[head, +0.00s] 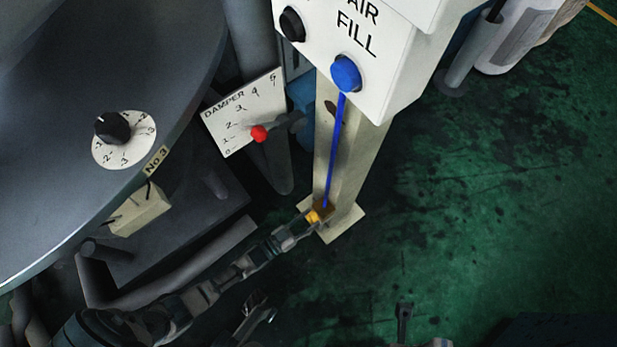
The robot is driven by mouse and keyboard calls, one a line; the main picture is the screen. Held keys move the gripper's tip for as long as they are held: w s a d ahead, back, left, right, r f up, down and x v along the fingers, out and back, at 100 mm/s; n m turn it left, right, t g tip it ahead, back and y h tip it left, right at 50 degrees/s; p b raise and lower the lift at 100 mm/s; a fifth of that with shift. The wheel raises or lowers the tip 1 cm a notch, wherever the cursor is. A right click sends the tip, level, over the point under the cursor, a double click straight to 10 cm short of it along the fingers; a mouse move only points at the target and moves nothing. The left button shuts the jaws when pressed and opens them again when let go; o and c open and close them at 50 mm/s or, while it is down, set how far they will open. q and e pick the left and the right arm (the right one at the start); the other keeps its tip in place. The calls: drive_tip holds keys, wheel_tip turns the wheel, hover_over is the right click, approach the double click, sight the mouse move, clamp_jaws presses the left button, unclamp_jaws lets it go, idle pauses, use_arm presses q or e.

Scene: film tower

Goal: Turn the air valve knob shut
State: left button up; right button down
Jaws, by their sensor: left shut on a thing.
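A small brass valve with an orange-yellow knob (314,216) sits low on the front of a cream post, at the lower end of a thin blue line (336,150). My left gripper (309,219) reaches in from the lower left and is shut on this knob. The fingers cover part of the knob, so its turn angle cannot be read. A white box (392,80) marked "AIR FILL" tops the post, with a round blue button (345,73) where the line begins.
A large dark drum with a black dial knob (112,127) fills the left. A "DAMPER" scale plate (228,112) with a red-tipped lever (259,133) stands between drum and post. Pipes lie near my left arm. The green floor (490,210) to the right is mostly clear.

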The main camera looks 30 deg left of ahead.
use_arm(q)
drive_tip(key=n, duration=0.4)
drive_tip(key=shift+w+d+r, duration=0.15)
drive_tip(key=shift+d+r, duration=0.05)
drive_tip(key=shift+r, duration=0.1)
drive_tip(key=shift+n+y, duration=0.3)
drive_tip(key=shift+n, duration=0.7)
drive_tip(key=shift+w+a, duration=0.1)
drive_tip(key=shift+a, duration=0.05)
drive_tip(key=shift+r, duration=0.1)
drive_tip(key=o, duration=1.1)
drive_tip(key=shift+o, duration=0.2)
drive_tip(key=shift+f, duration=0.2)
drive_tip(key=shift+s, duration=0.2)
drive_tip(key=v, duration=1.1)
drive_tip(key=shift+s+a+f, duration=0.2)
drive_tip(key=shift+s+f, duration=0.15)
